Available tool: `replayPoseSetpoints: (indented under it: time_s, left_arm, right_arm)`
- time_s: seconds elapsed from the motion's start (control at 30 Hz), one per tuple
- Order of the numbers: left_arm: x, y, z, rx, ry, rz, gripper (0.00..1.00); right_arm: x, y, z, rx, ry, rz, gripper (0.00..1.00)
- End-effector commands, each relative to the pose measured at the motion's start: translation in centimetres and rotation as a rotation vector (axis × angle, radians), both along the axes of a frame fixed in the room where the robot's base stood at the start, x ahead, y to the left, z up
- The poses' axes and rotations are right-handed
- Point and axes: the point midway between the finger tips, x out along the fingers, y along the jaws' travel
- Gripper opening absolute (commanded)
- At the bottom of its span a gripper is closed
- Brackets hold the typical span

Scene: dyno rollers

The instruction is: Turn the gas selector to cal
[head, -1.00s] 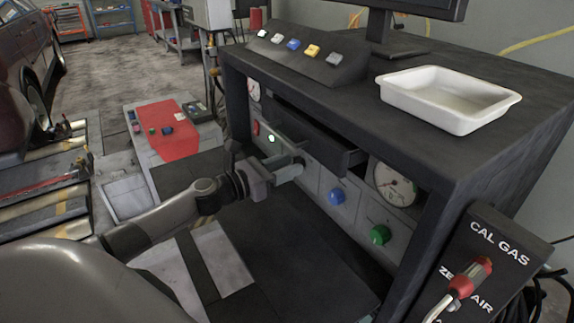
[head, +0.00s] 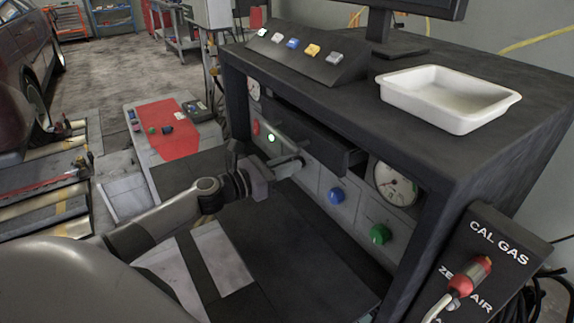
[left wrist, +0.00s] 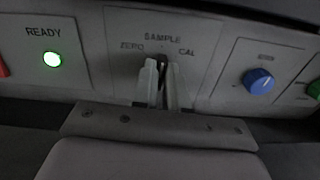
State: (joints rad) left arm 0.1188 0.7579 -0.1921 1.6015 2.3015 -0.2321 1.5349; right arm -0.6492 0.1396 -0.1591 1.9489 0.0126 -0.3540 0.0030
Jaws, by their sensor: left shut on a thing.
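The gas selector (left wrist: 162,66) is a small dark handle on a grey panel marked ZERO on the left, SAMPLE at the top and CAL on the right. My left gripper (left wrist: 163,70) is shut on it, with one pale finger on each side. The fingers cover most of the handle, so I cannot tell exactly which mark it points to. In the head view my left gripper (head: 295,162) reaches the panel under the open drawer. My right gripper is not in view.
A lit green READY lamp (left wrist: 52,59) is left of the selector. A blue knob (head: 336,195) and a green knob (head: 380,234) are to its right. A dark drawer (head: 312,140) juts out just above my gripper. A white tray (head: 447,98) stands on the cabinet top.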

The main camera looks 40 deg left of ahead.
Motion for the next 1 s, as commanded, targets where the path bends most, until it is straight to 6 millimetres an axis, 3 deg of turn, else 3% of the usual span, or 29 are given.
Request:
replayPoseSetpoints:
  time_s: [0.7, 1.0]
  left_arm:
    - [-0.1, -0.3, -0.4, 0.541, -0.224, 0.001, 0.0]
    - [-0.2, -0.4, -0.4, 0.693, -0.287, 0.0, 0.0]
  right_arm:
    - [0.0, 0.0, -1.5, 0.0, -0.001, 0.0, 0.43]
    - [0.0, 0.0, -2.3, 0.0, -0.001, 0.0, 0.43]
